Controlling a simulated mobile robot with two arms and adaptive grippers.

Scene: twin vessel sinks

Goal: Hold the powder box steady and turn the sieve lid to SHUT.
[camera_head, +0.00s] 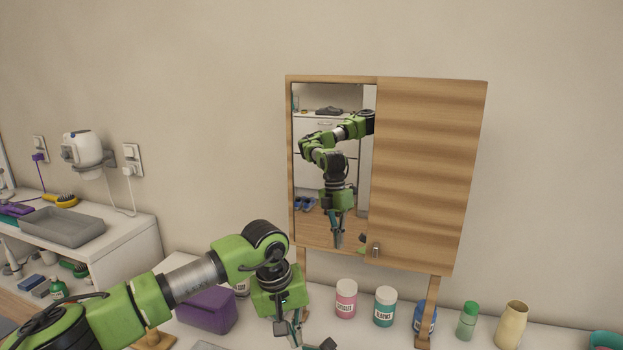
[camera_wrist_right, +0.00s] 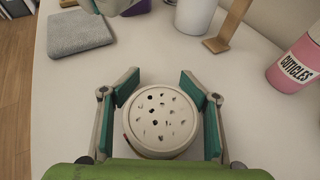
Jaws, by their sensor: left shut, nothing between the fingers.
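The powder box (camera_wrist_right: 137,150) shows in the right wrist view as a round, pale container seen from above. Its sieve lid (camera_wrist_right: 162,122) is cream with several small dark holes. I cannot make out any SHUT mark. My right gripper (camera_wrist_right: 160,92) is open, with a teal-padded finger on each side of the box; whether either touches it is unclear. My left gripper (camera_head: 300,338) is low in the head view, pointing down, shut and empty, its tips near the bottom edge. I cannot make out the powder box in the head view.
A mirrored wooden cabinet (camera_head: 430,170) stands on posts behind the counter. A pink CUTICLES jar (camera_wrist_right: 300,62), a teal-labelled jar (camera_head: 384,308), a green-capped bottle (camera_head: 467,322) and a yellow vase (camera_head: 511,326) line the back. A purple box (camera_head: 208,311) and grey cloth (camera_wrist_right: 78,32) are nearby.

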